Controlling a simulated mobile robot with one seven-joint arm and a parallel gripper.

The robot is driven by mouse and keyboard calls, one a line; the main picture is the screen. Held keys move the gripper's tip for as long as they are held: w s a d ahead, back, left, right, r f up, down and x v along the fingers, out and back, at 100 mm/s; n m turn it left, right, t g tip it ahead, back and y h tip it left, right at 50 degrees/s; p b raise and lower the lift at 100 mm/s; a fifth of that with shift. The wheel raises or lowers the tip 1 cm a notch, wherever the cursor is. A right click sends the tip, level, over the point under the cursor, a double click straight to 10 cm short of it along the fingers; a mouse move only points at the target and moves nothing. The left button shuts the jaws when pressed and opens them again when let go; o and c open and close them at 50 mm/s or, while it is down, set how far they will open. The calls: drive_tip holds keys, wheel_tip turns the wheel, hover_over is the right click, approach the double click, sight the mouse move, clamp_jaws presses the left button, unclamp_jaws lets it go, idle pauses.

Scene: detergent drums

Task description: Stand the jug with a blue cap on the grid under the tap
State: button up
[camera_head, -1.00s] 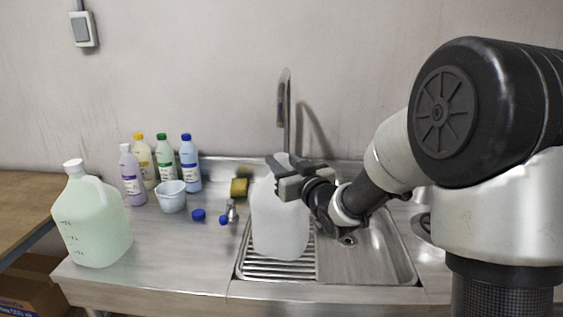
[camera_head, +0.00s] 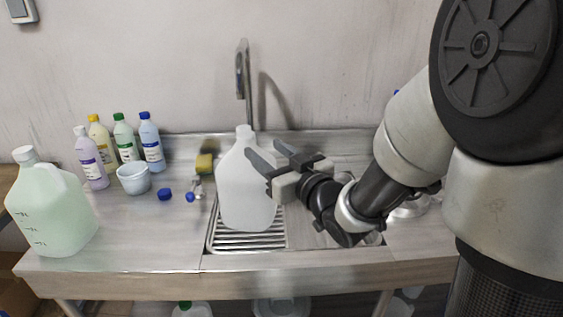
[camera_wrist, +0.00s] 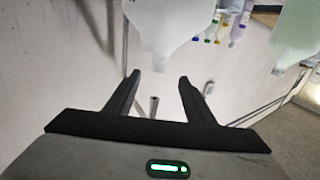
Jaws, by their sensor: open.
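A translucent whitish jug (camera_head: 245,190) stands upright on the ribbed grid (camera_head: 250,241) in the left part of the sink, below the tap (camera_head: 241,75). Its neck top looks pale, and I see no blue cap on it. My gripper (camera_head: 264,153) is open beside the jug's upper right, its fingers near the neck and overlapping the jug in view. In the wrist view the jug (camera_wrist: 165,25) appears inverted, its neck just past the open fingers (camera_wrist: 158,80). A small blue spot (camera_head: 396,92) shows beside my arm; what it belongs to is mostly hidden.
A pale green jug (camera_head: 52,212) with a white cap stands at the counter's left end. Several small bottles (camera_head: 128,142), a white cup (camera_head: 133,179), a loose blue cap (camera_head: 165,194), a blue-handled valve (camera_head: 191,196) and a yellow sponge (camera_head: 204,163) stand or lie left of the sink.

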drive_tip(key=s+d+f+m+g+h+b, duration=0.1)
drive_tip(key=s+d+f+m+h+b, duration=0.1)
drive_tip(key=s+d+h+b, duration=0.35)
drive_tip(key=s+d+f+m+g+h+b, duration=0.1)
drive_tip(key=s+d+m+h+b, duration=0.15)
drive_tip(key=d, duration=0.55)
drive_tip(key=s+a+f+g, duration=0.1)
drive_tip(key=s+f+g, duration=0.15)
drive_tip(key=s, duration=0.35)
drive_tip(key=s+a+f+m+g, duration=0.1)
drive_tip(key=s+f+g, duration=0.15)
drive_tip(key=s, duration=0.35)
drive_tip(key=s+a+f+g, duration=0.1)
drive_tip(key=s+f+g, duration=0.15)
drive_tip(key=s, duration=0.35)
wheel_tip(320, 180, up, 24)
drive_tip(key=p, duration=2.4)
drive_tip(key=shift+d+f+g, duration=0.15)
drive_tip(key=shift+d+g, duration=0.15)
drive_tip(key=shift+g, duration=0.05)
